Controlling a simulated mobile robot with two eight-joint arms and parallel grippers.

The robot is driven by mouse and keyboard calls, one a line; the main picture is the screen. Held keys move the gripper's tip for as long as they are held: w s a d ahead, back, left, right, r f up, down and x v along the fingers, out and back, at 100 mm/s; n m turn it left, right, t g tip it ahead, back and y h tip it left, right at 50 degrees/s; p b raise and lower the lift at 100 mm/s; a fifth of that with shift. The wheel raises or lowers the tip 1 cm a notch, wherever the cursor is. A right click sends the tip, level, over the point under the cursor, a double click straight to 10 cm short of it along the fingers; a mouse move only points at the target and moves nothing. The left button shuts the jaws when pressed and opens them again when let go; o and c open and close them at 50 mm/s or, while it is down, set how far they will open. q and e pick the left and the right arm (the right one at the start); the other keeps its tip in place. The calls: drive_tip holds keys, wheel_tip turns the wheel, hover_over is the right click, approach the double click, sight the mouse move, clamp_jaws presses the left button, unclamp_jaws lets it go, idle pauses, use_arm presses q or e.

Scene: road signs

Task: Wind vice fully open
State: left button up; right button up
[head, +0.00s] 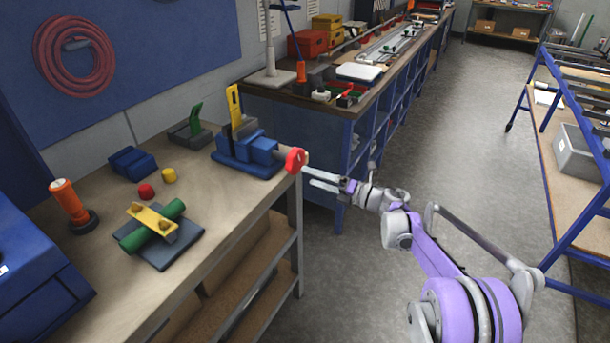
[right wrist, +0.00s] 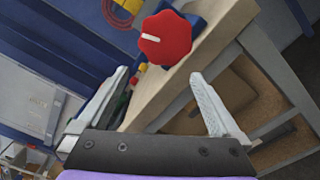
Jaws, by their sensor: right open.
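The blue vice (head: 262,150) stands on the wooden bench near its right edge. A yellow upright piece (head: 234,104) stands at its jaws; I cannot tell whether it is clamped. The vice's red lobed knob (head: 296,160) juts out past the bench edge. In the right wrist view the knob (right wrist: 165,38) shows a white mark on its face, just beyond the fingertips. My right gripper (head: 315,178) is open and empty, its fingers pointing toward the knob, seemingly not around it. My left gripper is not in view.
The bench (head: 112,288) also holds an orange flashlight (head: 70,202), a green cylinder (head: 180,209) on a dark plate with a yellow strap, a red piece (head: 146,192), a yellow piece (head: 169,175) and blue blocks (head: 132,163). The floor (head: 450,150) to the right is clear.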

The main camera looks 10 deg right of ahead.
drive_tip(key=shift+v, duration=2)
drive_tip(key=shift+d, duration=0.1)
drive_tip(key=v, duration=1)
drive_tip(key=shift+d+b, duration=0.3)
drive_tip(key=shift+b, duration=0.1)
drive_tip(key=shift+s, duration=0.15)
